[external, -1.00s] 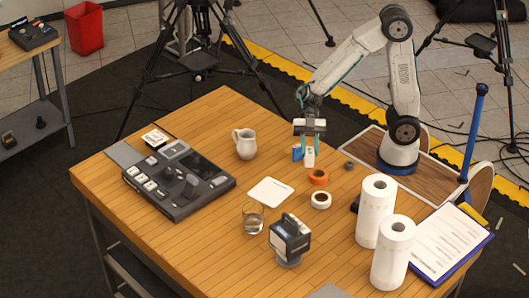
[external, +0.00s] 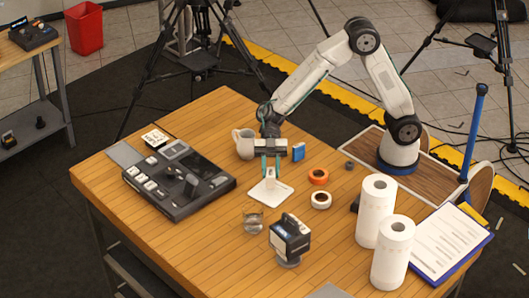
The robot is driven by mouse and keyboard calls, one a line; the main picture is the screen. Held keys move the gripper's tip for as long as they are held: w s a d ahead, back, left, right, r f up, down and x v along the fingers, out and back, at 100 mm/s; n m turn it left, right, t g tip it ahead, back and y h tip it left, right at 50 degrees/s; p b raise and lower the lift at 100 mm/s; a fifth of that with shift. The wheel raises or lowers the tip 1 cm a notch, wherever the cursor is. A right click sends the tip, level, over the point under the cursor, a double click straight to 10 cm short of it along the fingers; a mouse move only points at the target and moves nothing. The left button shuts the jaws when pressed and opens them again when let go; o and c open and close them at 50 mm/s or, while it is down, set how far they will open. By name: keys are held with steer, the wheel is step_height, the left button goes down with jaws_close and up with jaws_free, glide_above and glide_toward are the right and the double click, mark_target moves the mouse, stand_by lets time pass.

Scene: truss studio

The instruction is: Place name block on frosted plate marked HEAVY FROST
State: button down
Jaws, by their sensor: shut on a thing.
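My gripper (external: 270,168) points down at the middle of the table and is shut on a small white block (external: 270,175), which I take for the name block. The block is upright, at or just above a white square plate (external: 284,192). I cannot tell whether it touches the plate. No writing can be read on the block or the plate at this size, so the HEAVY FROST mark cannot be made out.
A white jug (external: 243,143) stands close behind my gripper and a glass (external: 253,218) just in front of the plate. A control desk (external: 180,180) is left.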

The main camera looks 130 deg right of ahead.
mark_target(271, 176)
steer(key=shift+f, duration=1.55)
steer(key=shift+f, duration=0.2)
steer(key=c, duration=1.1)
jaws_free()
steer(key=shift+r, duration=0.15)
